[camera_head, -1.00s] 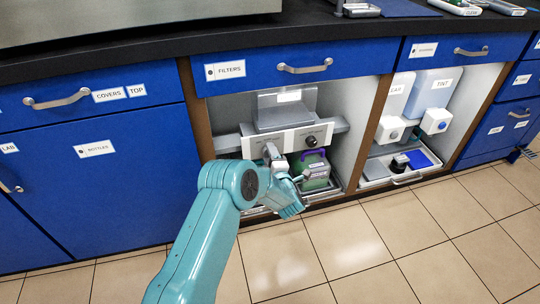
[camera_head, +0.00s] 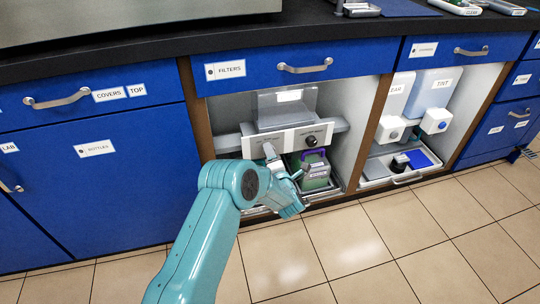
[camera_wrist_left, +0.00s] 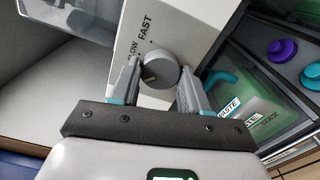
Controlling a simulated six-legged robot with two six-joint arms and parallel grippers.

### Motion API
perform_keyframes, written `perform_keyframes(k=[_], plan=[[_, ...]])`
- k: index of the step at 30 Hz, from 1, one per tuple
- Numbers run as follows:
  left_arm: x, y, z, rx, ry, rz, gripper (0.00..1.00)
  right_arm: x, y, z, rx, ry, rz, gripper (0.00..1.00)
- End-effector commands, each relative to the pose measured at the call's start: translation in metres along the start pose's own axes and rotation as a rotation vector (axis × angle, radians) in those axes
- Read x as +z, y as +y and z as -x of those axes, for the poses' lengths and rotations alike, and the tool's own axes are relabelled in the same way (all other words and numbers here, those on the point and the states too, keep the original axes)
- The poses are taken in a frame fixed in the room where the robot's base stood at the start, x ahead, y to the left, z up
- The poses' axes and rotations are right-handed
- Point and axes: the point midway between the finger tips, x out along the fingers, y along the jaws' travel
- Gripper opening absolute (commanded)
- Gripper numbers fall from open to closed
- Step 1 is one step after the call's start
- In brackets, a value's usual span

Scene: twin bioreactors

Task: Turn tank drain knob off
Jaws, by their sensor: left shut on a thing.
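A white control panel (camera_head: 291,140) runs across the open cabinet bay under the drawer labelled FILTERS. A dark round knob (camera_head: 313,141) on its right half stands free. My left gripper (camera_head: 271,153) is at the panel's left half and hides the knob there in the head view. In the left wrist view, a grey round knob (camera_wrist_left: 160,69) sits on the white panel by the words SLOW and FAST. The fingers of my left gripper (camera_wrist_left: 157,78) are closed on its two sides. My right gripper is in neither view.
A green container with a purple handle (camera_head: 315,172) stands under the panel, close to my left gripper's right. The bay to the right holds TINT (camera_head: 433,88) and another labelled tank above a tray (camera_head: 425,168). The tiled floor in front is clear.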

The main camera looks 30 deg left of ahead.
Motion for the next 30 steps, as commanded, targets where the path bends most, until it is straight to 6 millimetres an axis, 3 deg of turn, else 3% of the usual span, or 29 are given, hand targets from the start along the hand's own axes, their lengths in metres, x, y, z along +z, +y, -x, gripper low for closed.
perform_keyframes(k=[6, 7, 9, 20, 23, 30], plan=[[0.001, -0.004, 0.003, -0.009, -0.004, -0.002, 0.15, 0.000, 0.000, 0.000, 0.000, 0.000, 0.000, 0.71], [0.001, -0.004, 0.003, -0.009, -0.005, -0.002, 0.52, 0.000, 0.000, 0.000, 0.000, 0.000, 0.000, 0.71], [0.001, -0.003, 0.002, -0.008, -0.004, -0.002, 0.71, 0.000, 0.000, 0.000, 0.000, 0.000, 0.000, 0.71], [0.001, 0.000, 0.006, -0.004, -0.002, -0.002, 0.71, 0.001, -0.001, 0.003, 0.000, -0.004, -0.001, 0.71], [0.002, 0.002, 0.020, -0.006, -0.002, -0.003, 0.71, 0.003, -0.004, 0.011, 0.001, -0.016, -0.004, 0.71], [0.003, 0.003, 0.082, -0.008, -0.006, -0.005, 0.71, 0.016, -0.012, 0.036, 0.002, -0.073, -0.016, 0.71]])
